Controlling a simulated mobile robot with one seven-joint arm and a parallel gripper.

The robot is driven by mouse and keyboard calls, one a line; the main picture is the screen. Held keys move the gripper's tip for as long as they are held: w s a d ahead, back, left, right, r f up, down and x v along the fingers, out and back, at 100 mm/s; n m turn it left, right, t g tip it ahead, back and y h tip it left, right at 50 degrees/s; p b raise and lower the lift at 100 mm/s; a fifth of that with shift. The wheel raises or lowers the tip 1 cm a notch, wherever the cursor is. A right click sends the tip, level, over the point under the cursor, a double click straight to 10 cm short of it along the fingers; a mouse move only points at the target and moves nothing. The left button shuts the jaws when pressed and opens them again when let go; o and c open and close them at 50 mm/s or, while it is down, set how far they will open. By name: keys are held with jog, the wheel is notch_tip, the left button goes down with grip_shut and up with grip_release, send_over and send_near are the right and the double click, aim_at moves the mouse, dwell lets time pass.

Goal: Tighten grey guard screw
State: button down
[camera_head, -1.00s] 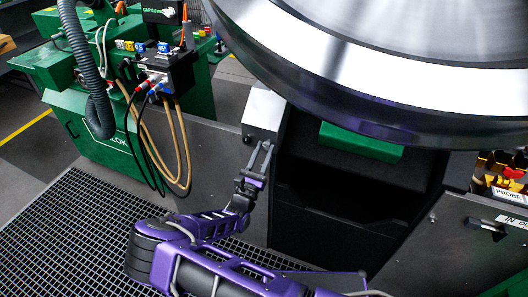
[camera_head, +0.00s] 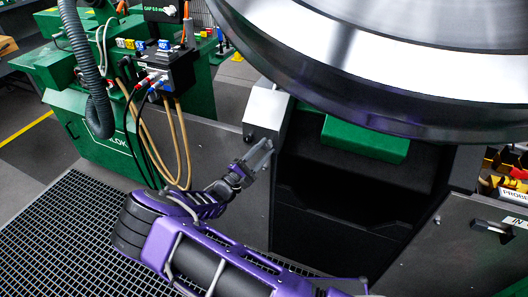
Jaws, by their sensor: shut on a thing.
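The grey guard (camera_head: 265,112) is a pale metal cover at the centre-left, just under the big wheel's rim. My gripper (camera_head: 266,146) is at the guard's lower front edge, its grey fingers pointing up and right. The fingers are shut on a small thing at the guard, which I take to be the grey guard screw. The screw itself is hidden by the fingers. A small dark knob (camera_head: 248,138) shows on the guard's lower left side, just left of the fingertips. My purple arm reaches up from the bottom of the picture.
The large shiny wheel (camera_head: 400,85) overhangs the guard at the upper right. A green block (camera_head: 365,140) sits in the dark recess below it. At the left, a green machine (camera_head: 95,140) has hanging hoses and cables (camera_head: 180,140). Floor grating (camera_head: 75,235) is clear at lower left.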

jog(key=m+g, duration=0.2)
jog(key=m, duration=0.4)
jog(key=shift+r+b, duration=0.1)
jog(key=shift+b, duration=0.3)
jog(key=shift+m+g, duration=0.3)
jog(key=c, duration=0.5)
grip_release()
jog(key=shift+a, duration=0.15)
jog(key=v, duration=1.7)
jog(key=shift+s+r, duration=0.1)
jog(key=shift+s, duration=0.15)
